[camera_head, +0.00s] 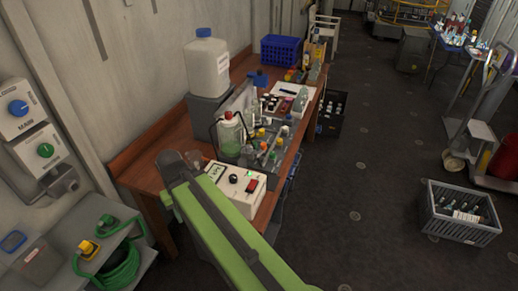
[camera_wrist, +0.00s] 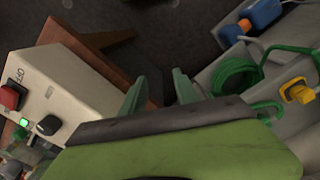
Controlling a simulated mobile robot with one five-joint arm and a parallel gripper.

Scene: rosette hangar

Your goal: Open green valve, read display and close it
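A green round knob (camera_head: 45,150) sits on a grey wall box at the left, below a blue knob (camera_head: 18,108) on a box marked MAIN. A white instrument box (camera_head: 237,200) stands on the wooden bench, with a display (camera_head: 216,171), a black knob, a red switch and a lit green lamp. The display's reading is too small to make out. The box also shows at the left of the wrist view (camera_wrist: 70,90), where its display is not readable. My gripper (camera_head: 182,160) is beside the box's left end, apart from the wall knobs. Its two fingers (camera_wrist: 160,92) are spread with nothing between them.
The wooden bench (camera_head: 150,160) holds a white canister (camera_head: 207,68), bottles and a blue crate (camera_head: 281,50). A grey crate of bottles (camera_head: 460,213) stands on the floor at right. The middle floor is clear.

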